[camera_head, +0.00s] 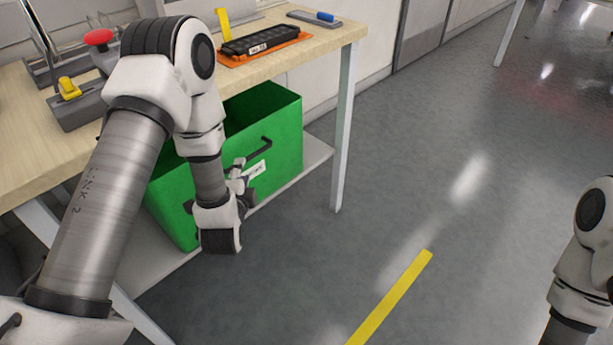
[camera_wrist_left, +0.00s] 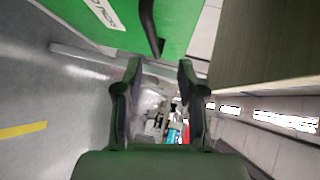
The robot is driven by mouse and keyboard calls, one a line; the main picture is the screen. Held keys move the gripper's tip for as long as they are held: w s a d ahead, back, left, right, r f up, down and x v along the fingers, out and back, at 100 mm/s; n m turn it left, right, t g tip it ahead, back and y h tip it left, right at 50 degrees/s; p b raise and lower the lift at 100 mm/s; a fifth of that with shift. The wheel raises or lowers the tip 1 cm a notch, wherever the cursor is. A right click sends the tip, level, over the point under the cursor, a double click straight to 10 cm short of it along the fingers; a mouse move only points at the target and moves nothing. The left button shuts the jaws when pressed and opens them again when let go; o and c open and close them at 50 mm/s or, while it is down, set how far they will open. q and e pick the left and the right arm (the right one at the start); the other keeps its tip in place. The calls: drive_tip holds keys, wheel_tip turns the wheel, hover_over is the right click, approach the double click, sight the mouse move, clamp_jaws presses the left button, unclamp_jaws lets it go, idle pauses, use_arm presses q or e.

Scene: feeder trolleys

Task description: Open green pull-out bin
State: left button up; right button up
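The green bin (camera_head: 285,140) stands on a low shelf under the wooden table, its open top showing past the tabletop edge in the head view. Its front carries a white label (camera_head: 256,170) and a black bar handle (camera_head: 266,146). My left gripper (camera_head: 239,167) is in front of the bin, close to the handle, and my arm hides part of the front. In the left wrist view my left gripper (camera_wrist_left: 160,68) is open, fingers apart with nothing between them. The handle (camera_wrist_left: 150,28) ends just beyond the fingertips. My right gripper is out of view.
The table (camera_head: 335,38) holds a black part on an orange tray (camera_head: 262,46), a red button (camera_head: 98,37) and grey fixtures. A table leg (camera_head: 344,130) stands right of the bin. The floor ahead is clear, with a yellow line (camera_head: 392,295).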

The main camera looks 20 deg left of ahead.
sight(250, 159)
use_arm(q)
drive_tip(key=shift+n+t, duration=0.3)
drive_tip(key=shift+t, duration=0.2)
drive_tip(key=b+x, duration=0.1)
drive_tip(key=x, duration=0.2)
drive_tip(key=f+b+x, duration=0.1)
drive_tip(key=b+x, duration=0.1)
drive_tip(key=x, duration=0.1)
drive_tip(key=b+x, duration=0.2)
drive_tip(key=x, duration=0.2)
drive_tip(key=shift+d+f, duration=0.25)
drive_tip(key=shift+f, duration=0.1)
clamp_jaws()
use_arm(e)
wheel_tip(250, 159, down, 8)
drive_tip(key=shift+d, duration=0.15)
